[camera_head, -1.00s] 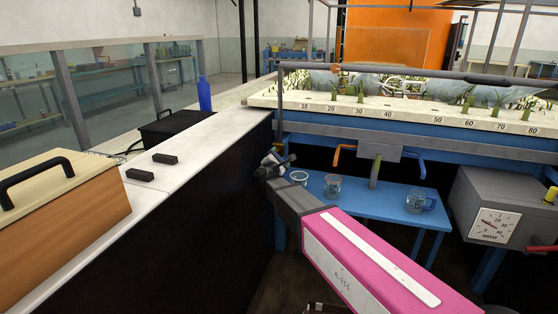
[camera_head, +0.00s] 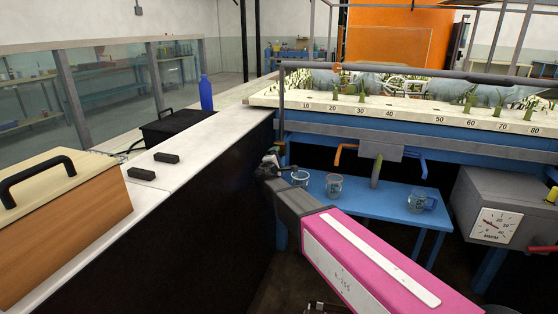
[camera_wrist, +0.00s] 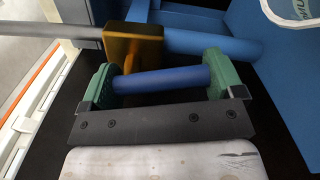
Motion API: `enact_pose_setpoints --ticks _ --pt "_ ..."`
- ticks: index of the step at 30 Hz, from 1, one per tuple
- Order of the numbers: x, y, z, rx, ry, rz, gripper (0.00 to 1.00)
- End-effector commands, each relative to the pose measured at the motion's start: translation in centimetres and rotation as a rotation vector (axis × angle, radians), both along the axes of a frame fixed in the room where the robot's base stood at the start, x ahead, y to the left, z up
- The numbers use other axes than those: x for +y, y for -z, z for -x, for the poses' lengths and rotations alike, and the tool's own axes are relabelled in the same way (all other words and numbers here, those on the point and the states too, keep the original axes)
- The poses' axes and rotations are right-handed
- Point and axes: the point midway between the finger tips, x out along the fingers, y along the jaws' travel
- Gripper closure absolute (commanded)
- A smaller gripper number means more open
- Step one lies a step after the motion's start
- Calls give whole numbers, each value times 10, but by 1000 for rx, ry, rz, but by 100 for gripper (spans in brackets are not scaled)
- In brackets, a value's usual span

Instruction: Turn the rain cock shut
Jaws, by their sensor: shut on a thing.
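In the wrist view, my gripper (camera_wrist: 165,82) has its two green-padded fingers at the two ends of a short blue handle (camera_wrist: 160,80), shut on it. The handle lies roughly alongside the pipe line in the picture. Behind it is a brass-coloured cock body (camera_wrist: 135,45), with a grey pipe (camera_wrist: 60,32) to its left and a blue pipe (camera_wrist: 215,44) to its right. In the head view, my gripper (camera_head: 270,161) is at the lower part of the upright rain pipe (camera_head: 281,105); the cock there is too small and covered to make out.
A blue low table (camera_head: 375,203) with several glass beakers stands just right of my gripper. The flume bench (camera_head: 420,119) is behind. A white-topped counter (camera_head: 190,155) with a dark side wall runs close on the left. A grey gauge box (camera_head: 500,190) stands right.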

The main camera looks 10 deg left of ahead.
Motion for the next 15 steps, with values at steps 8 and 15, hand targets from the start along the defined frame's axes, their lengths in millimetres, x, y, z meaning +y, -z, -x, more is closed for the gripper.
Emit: enact_pose_setpoints --ticks 8,15 --pt "5 2 0 -14 1 -193 55" --pt "8 2 0 -22 1 -289 55"
